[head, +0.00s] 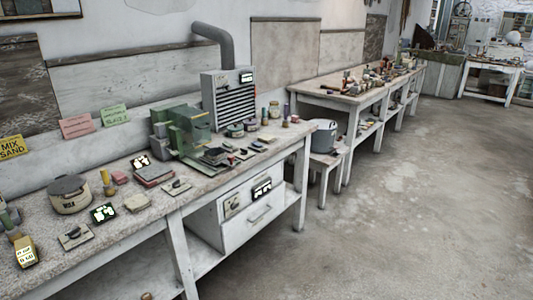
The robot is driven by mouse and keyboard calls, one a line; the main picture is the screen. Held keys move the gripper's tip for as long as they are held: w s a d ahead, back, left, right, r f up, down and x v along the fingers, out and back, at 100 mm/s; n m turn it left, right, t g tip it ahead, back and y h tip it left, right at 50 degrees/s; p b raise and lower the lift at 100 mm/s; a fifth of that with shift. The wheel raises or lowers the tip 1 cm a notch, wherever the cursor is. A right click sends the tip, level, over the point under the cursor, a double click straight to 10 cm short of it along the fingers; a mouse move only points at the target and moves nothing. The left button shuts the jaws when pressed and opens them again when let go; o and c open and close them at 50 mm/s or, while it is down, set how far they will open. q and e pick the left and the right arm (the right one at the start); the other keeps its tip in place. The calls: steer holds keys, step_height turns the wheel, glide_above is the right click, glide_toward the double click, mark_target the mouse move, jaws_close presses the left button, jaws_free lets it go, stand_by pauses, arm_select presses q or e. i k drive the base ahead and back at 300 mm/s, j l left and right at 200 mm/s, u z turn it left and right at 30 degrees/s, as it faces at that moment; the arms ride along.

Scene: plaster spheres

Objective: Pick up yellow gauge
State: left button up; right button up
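A small yellow device (25,252) with a pale, lettered face lies near the front left of the workbench (215,187). It looks like a gauge, but its lettering is too small to read surely. A green and dark piece beside it partly covers its back end. No other yellow gauge is clear; a slim yellow upright piece (107,184) stands farther along the bench. Neither of my grippers is in view.
A round lidded pot (70,195), small dark-faced devices (103,213) and a green machine (180,132) crowd the bench. A louvred grey unit (229,100) with a pipe stands behind. A stool (326,160) and second table (345,97) stand right. The concrete floor (400,220) is open.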

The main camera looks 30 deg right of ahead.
mark_target(26, 254)
steer(key=z, duration=0.55)
steer(key=u, duration=1.25)
